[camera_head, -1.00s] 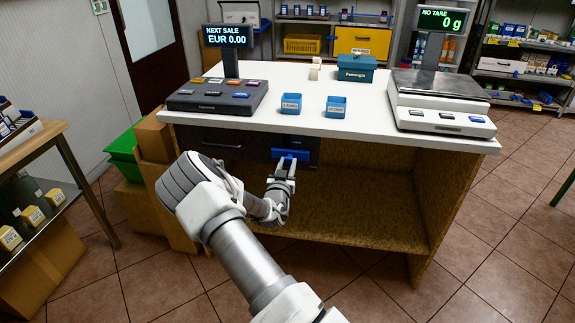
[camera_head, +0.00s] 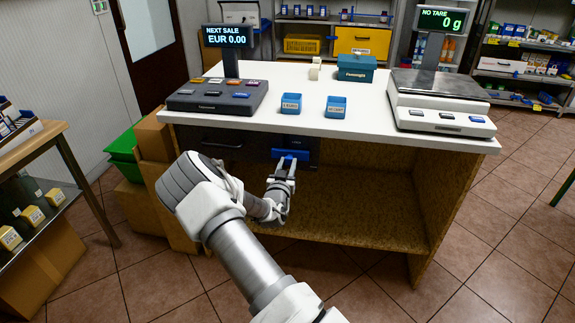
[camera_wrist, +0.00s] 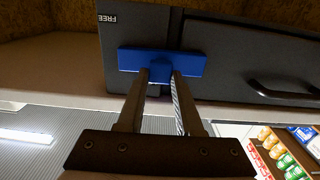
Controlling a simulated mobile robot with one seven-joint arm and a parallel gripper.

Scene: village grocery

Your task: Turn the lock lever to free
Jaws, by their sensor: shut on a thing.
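The lock lever (camera_head: 291,153) is a blue bar on a dark panel under the counter top. In the wrist view the blue lever (camera_wrist: 162,62) lies crosswise, nearly level in the picture. A "FREE" label (camera_wrist: 114,18) shows upside down on the dark panel to its upper left. My gripper (camera_head: 285,168) reaches up to the lever from below and in front. In the wrist view the two fingers of my gripper (camera_wrist: 160,76) meet the middle of the lever with a narrow gap between them, shut on it. The fingertips' exact contact is partly hidden.
A dark drawer with a bar handle (camera_wrist: 283,90) is beside the lever panel. The white counter top (camera_head: 380,124) overhangs above, carrying a till (camera_head: 217,95), two blue boxes and a scale (camera_head: 440,100). The wooden shelf space (camera_head: 350,215) below is empty.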

